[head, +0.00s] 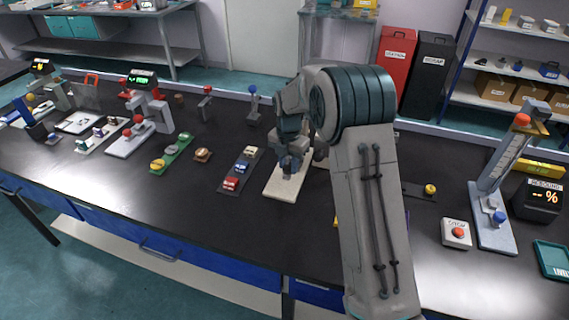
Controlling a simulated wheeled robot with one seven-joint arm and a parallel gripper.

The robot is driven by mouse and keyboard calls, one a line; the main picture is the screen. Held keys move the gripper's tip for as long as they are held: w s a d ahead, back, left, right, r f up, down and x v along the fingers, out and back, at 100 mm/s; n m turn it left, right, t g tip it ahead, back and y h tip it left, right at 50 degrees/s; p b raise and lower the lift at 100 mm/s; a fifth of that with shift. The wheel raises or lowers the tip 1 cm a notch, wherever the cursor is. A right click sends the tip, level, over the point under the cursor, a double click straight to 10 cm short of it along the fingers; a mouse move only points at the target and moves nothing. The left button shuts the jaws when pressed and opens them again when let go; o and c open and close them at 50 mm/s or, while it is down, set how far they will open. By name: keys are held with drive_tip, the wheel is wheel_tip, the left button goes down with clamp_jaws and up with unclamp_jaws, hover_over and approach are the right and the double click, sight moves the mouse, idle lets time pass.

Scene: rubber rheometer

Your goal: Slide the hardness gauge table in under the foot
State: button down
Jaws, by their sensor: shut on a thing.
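My gripper (290,168) reaches down at the middle of the bench, over a cream base plate (281,187). It is shut on a small grey part above this plate, which appears to be the hardness gauge table; the fingers and wrist cover most of it. The gauge's foot and upright are hidden behind my arm, so I cannot tell how far the table is under the foot. The front end of the plate is bare.
Left of the plate is a dark tray (226,186) with red, blue and cream samples. Farther left are a green strip (161,171) and a brown puck (202,155). On the right stand a red-button box (456,233) and a rebound tester (495,226). The front bench is clear.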

sight(288, 165)
drive_tip(key=c, duration=1.1)
unclamp_jaws()
drive_tip(key=shift+w+a, duration=0.15)
drive_tip(key=shift+w, duration=0.2)
drive_tip(key=shift+r, duration=0.15)
wheel_tip(288, 165, up, 14)
drive_tip(key=shift+f+b, duration=0.2)
drive_tip(key=shift+b, duration=0.25)
drive_tip(key=shift+s, duration=0.1)
drive_tip(key=s+d+r+m+t, duration=0.15)
drive_tip(key=s+d+m, duration=0.25)
drive_tip(key=s+m, duration=0.7)
drive_tip(key=s+d+r+m+t, duration=0.1)
drive_tip(key=s+d+r+m, duration=0.2)
drive_tip(key=s+m, duration=0.8)
drive_tip(key=s+d+f+m, duration=0.1)
drive_tip(key=s+f+m, duration=0.1)
drive_tip(key=s, duration=0.4)
drive_tip(key=s+d+f+m, duration=0.1)
drive_tip(key=s+f+m, duration=0.1)
drive_tip(key=s+m, duration=0.2)
drive_tip(key=shift+s+f+m, duration=0.3)
drive_tip(key=shift+s+f, duration=0.1)
drive_tip(key=shift+s, duration=0.45)
